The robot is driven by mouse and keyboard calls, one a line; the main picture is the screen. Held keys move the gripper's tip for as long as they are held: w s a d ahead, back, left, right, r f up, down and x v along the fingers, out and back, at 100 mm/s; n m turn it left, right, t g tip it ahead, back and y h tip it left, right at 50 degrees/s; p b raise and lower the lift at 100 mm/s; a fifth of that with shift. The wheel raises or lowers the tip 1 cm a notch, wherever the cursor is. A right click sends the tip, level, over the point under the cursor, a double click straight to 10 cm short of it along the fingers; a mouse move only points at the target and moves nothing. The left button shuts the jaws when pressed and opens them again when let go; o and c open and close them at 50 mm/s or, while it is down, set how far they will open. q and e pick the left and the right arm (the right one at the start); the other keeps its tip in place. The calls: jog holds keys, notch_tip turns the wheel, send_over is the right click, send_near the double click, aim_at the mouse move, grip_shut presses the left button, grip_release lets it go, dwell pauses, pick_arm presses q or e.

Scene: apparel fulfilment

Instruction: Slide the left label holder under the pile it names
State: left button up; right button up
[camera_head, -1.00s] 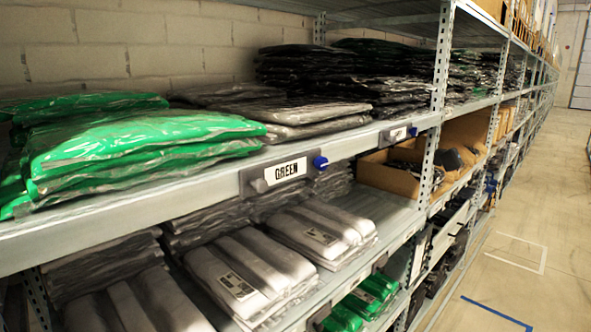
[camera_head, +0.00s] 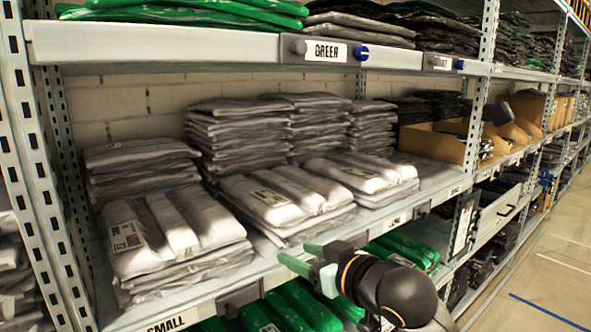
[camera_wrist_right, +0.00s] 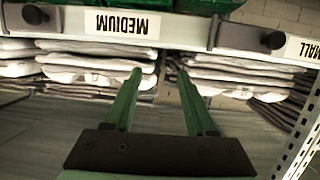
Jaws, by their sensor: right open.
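The left label holder (camera_head: 325,51) reads GREEN and sits on the top shelf's front rail, with a grey knob at its left and a blue knob (camera_head: 361,52) at its right. The green bagged pile (camera_head: 200,12) lies on that shelf to the holder's left, cut off by the top of the head view. A second holder (camera_head: 441,62) is further right; its word is hard to read. My right gripper (camera_head: 297,254) is open and empty by the lower shelf's edge, well below the GREEN holder. Its spread fingers also show in the right wrist view (camera_wrist_right: 160,74). My left gripper is not in view.
The lower shelf holds grey bagged piles (camera_head: 270,200). Its rail carries a SMALL label (camera_head: 172,325) and, in the wrist view, an upside-down MEDIUM label (camera_wrist_right: 122,22). Shelf uprights (camera_head: 485,80) stand right and left. The aisle floor (camera_head: 555,260) at right is clear.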

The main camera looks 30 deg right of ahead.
jog(key=s+d+r+t, duration=0.1)
jog(key=s+r+t, duration=0.1)
jog(key=r, duration=0.7)
jog(key=s+d+r+t, duration=0.1)
jog(key=s+r+t, duration=0.1)
jog(key=r, duration=0.7)
jog(key=t+y+b, duration=0.1)
jog(key=t, duration=0.2)
send_near(303, 50)
jog(key=p+x, duration=0.5)
jog(key=p, duration=0.8)
jog(key=shift+r, duration=0.15)
jog(key=shift+w+p, duration=0.3)
jog(key=shift+p, duration=0.15)
jog(key=shift+w+r+t, duration=0.15)
jog(key=shift+w+t, duration=0.15)
jog(key=shift+w, duration=0.05)
jog(key=shift+x, duration=0.85)
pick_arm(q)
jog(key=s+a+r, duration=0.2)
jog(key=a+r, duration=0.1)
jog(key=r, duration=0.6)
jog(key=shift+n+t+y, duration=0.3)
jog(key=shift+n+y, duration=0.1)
